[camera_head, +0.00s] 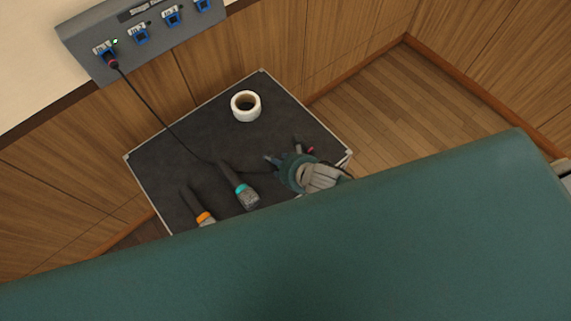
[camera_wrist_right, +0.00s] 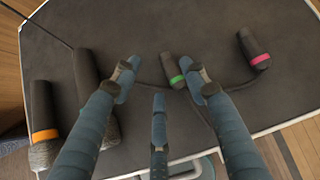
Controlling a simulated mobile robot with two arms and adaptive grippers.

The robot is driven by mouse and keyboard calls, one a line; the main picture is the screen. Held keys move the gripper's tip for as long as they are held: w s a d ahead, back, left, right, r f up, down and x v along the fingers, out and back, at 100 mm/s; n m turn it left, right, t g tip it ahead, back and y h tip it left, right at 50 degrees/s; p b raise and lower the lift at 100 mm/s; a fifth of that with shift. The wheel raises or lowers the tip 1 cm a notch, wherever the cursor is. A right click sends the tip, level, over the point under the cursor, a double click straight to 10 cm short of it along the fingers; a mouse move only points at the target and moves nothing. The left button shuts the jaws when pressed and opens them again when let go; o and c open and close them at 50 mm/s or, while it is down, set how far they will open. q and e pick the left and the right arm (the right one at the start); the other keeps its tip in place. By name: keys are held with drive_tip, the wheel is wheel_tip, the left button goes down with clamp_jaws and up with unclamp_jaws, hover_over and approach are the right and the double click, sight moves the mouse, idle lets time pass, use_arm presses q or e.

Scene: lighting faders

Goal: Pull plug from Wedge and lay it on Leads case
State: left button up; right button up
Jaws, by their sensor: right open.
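A grey panel (camera_head: 150,40) with a row of blue sockets stands at the upper left of the head view; its labels are too small to read. A dark plug with a red ring (camera_head: 112,64) sits in the leftmost socket, and its cable (camera_head: 150,112) runs down to the black case top (camera_head: 180,150). My right gripper (camera_head: 271,159) is over the right part of the case; in the right wrist view its fingers (camera_wrist_right: 158,80) are spread and empty. A green-ringed connector (camera_wrist_right: 171,72) and a pink-ringed connector (camera_wrist_right: 255,50) lie on the case below. My left gripper is not in view.
A white tape roll (camera_head: 246,106) lies near the case's back corner. A teal-ringed microphone (camera_head: 240,188) and an orange-ringed one (camera_head: 198,207) lie at its front. Bare case top shows left of the tape. My green body covers the lower head view.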

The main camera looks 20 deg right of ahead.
drive_tip(key=v, duration=1.1)
idle(0.3)
